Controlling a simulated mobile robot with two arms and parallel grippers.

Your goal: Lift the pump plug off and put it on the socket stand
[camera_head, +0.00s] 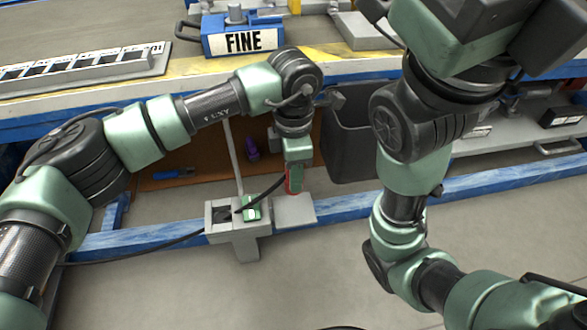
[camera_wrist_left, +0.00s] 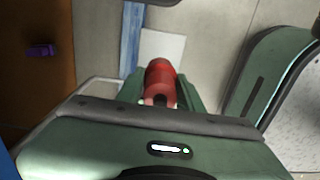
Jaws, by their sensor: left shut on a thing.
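My left gripper (camera_head: 292,172) points down in the middle of the head view. It is shut on the red pump plug (camera_head: 294,184), whose round body shows between the green fingers in the left wrist view (camera_wrist_left: 161,80). The plug is upright, above or close to a pale square plate (camera_head: 293,210); I cannot tell whether they touch. The grey socket stand (camera_head: 243,246), with a green and white piece (camera_head: 251,211) on it, stands just left of the plug. My right arm fills the right side; its fingertips are not in view.
A black cable (camera_head: 150,252) runs from the lower left past the stand toward my left gripper. A blue rail (camera_head: 345,204) crosses behind the stand. A dark bin (camera_head: 355,140) is right of my gripper. The workbench above holds a blue FINE box (camera_head: 241,40).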

